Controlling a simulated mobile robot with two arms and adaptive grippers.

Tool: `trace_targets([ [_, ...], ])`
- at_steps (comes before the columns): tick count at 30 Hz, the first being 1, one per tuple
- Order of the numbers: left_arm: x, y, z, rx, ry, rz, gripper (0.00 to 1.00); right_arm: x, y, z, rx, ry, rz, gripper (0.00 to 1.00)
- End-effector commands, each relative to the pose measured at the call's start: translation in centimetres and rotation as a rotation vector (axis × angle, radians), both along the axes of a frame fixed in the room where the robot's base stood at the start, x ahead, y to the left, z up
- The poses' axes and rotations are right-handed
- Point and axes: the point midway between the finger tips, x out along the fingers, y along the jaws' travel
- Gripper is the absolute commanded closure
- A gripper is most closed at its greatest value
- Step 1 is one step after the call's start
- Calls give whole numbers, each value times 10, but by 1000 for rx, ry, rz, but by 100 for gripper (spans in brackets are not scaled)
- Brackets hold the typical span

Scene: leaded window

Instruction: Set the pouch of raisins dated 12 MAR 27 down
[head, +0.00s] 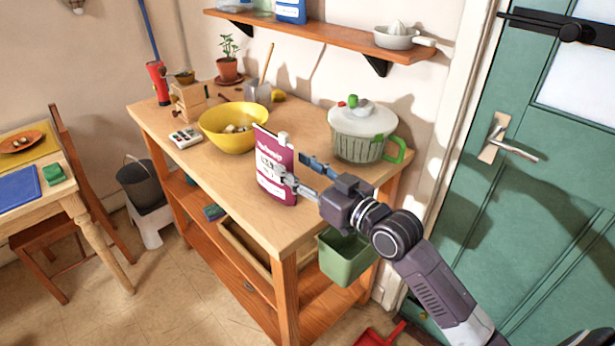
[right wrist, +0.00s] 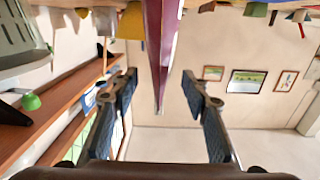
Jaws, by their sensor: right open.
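The raisin pouch (head: 269,158), maroon with a white label, stands upright on the wooden workbench (head: 232,176) near its front edge. Its date is too small to read. My right gripper (head: 294,167) is open at the pouch, with one finger in front of its printed face and the other on the far side. In the right wrist view the pouch (right wrist: 163,45) shows edge-on between the spread fingers (right wrist: 160,85), with a gap on each side. My left gripper is not in view.
A yellow bowl (head: 222,136) stands left of the pouch, and a lidded colander pot (head: 361,130) stands behind it to the right. A green bin (head: 345,258) hangs at the bench's right front. A shelf (head: 320,36) runs above. Bare benchtop lies between bowl and pot.

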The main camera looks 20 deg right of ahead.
Motion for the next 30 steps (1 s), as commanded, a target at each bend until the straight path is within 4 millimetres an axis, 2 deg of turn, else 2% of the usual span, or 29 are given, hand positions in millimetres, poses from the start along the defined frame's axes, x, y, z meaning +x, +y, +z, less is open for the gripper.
trace_targets([
  [3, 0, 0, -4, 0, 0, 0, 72, -20, -6, -2, -2, 2, 1, 57],
  [9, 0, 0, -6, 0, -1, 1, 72, -36, -12, -1, 0, 1, 1, 57],
  [30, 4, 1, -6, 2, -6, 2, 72, -39, -13, 0, 0, 0, 1, 57],
])
